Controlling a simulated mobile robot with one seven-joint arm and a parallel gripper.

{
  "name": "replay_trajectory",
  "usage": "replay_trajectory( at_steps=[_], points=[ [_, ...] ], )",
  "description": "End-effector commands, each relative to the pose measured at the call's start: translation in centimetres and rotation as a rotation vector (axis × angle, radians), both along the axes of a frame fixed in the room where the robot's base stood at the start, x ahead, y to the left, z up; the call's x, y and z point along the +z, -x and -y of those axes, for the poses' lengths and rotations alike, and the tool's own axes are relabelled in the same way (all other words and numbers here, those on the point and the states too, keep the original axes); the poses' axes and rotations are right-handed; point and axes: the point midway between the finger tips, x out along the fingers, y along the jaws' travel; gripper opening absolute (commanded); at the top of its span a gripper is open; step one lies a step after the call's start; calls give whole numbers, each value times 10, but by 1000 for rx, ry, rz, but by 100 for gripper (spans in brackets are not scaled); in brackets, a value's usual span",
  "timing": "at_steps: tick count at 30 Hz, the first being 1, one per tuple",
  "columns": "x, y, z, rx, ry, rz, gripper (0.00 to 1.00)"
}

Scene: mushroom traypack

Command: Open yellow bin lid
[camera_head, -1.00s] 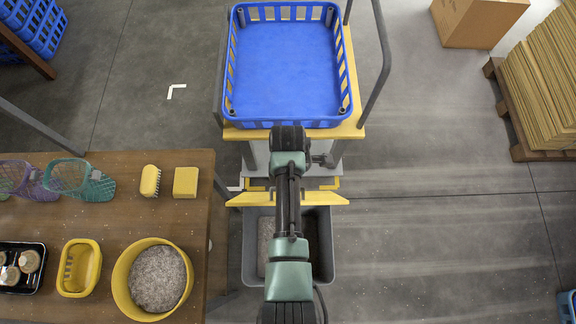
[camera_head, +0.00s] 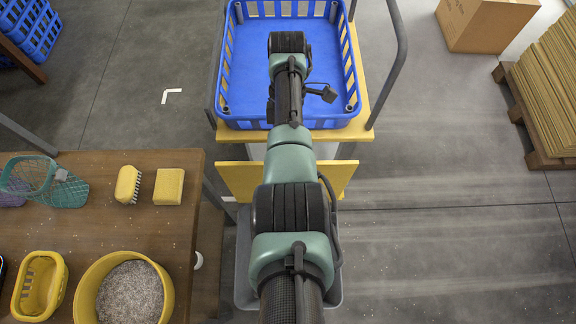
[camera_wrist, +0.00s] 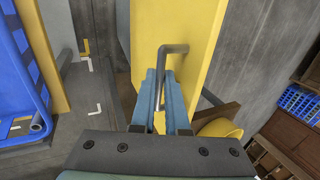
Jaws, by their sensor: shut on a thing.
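The yellow lid (camera_head: 238,181) stands up behind the grey bin (camera_head: 243,285) in the head view, its broad face showing on both sides of my arm. The bin's opening is mostly hidden under the arm. In the wrist view the yellow lid (camera_wrist: 200,70) fills the middle, with a dark bent bar handle (camera_wrist: 172,48) on its face. My gripper (camera_wrist: 161,88) has its blue fingers closed around the handle. In the head view the gripper is hidden by my arm.
A blue crate (camera_head: 222,62) on a yellow-topped cart (camera_head: 360,128) stands just beyond the lid, under my arm.

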Motion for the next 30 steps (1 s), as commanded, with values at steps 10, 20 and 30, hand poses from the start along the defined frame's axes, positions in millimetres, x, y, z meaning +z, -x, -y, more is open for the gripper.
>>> replay_trajectory(
  at_steps=[10, 20, 30],
  points=[
    [-7, -15, -1, 1, -1, -66, 0],
    [0, -19, -1, 0, -1, -83, 0],
    [3, -20, -1, 0, -1, -80, 0]
  ],
)
